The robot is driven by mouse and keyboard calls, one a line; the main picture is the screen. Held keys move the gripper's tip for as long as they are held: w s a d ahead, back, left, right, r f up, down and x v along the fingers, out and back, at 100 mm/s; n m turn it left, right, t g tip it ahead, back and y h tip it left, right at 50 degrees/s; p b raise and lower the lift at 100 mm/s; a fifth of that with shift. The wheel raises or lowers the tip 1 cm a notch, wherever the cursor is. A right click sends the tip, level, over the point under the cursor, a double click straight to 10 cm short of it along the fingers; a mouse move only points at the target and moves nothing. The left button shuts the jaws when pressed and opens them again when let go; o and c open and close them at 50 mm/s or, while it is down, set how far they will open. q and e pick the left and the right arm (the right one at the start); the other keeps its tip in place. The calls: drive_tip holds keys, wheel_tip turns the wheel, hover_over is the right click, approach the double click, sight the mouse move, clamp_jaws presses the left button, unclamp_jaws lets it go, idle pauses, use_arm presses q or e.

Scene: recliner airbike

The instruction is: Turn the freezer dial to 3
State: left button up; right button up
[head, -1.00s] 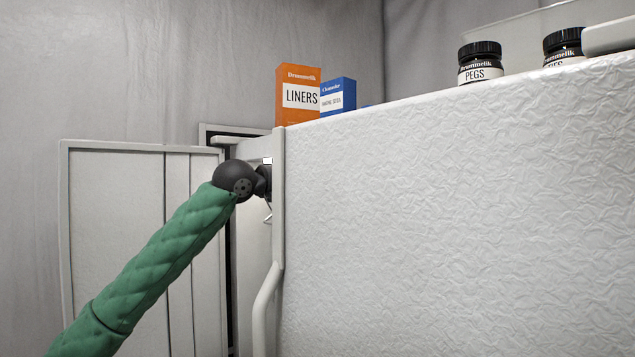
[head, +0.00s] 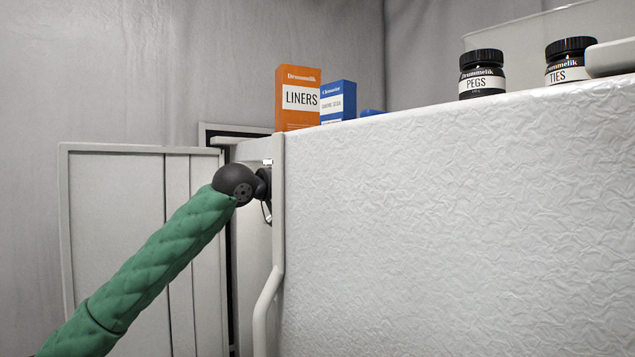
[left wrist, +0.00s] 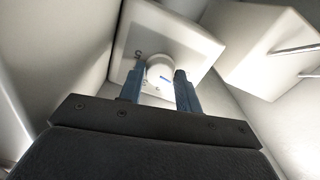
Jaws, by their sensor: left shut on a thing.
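In the head view my left gripper (head: 266,192) is at the freezer's front edge, and the dial is hidden there. The freezer (head: 450,210) shows its white, wrinkle-textured side. My right gripper is not in view.
An orange liners box (head: 297,100) and a blue box (head: 338,101) stand on top, with a pegs jar (head: 482,75) and a ties jar (head: 568,62). A pale handle (head: 264,305) runs below my gripper. A pale panelled door or cabinet (head: 115,240) is at left.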

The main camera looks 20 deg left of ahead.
use_arm(q)
drive_tip(key=shift+m+p, duration=0.4)
drive_tip(key=shift+m, duration=0.7)
drive_tip(key=shift+m+p, duration=0.95)
drive_tip(key=shift+m, duration=0.75)
drive_tip(key=m+p, duration=0.2)
drive_tip(key=m, duration=0.1)
drive_tip(key=o, duration=0.5)
drive_tip(key=shift+w, duration=0.1)
